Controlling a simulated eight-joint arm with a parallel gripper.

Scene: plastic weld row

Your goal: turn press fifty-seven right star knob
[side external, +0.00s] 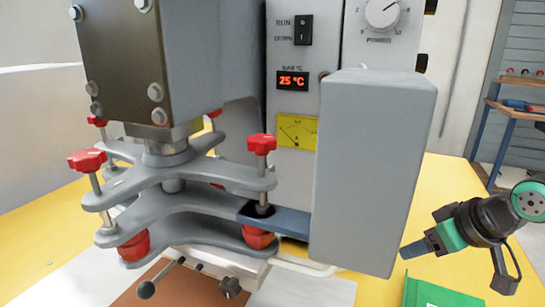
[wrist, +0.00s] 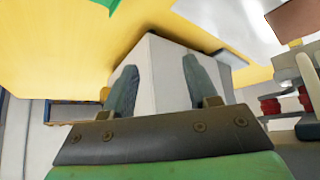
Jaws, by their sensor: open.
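Press fifty-seven is the grey machine with stacked, curved arm plates (side external: 165,200). Its right star knob (side external: 262,144) is red and stands upright on a metal stem above the right end of the plates. Another red star knob (side external: 87,160) is at the left front, with more behind it. My gripper (side external: 410,249) is at the right, low, beyond the tall grey box and well apart from the right knob. In the wrist view my gripper (wrist: 159,66) has its two fingers spread with nothing held. Red parts (wrist: 270,105) show at that view's right edge; I cannot tell which they are.
A tall grey box (side external: 372,170) stands between the right knob and my gripper. A pale block (wrist: 160,75) lies beyond the fingers in the wrist view. The panel has a 25 °C display (side external: 293,81). A green object (side external: 440,292) lies below my gripper on the yellow table (side external: 440,190).

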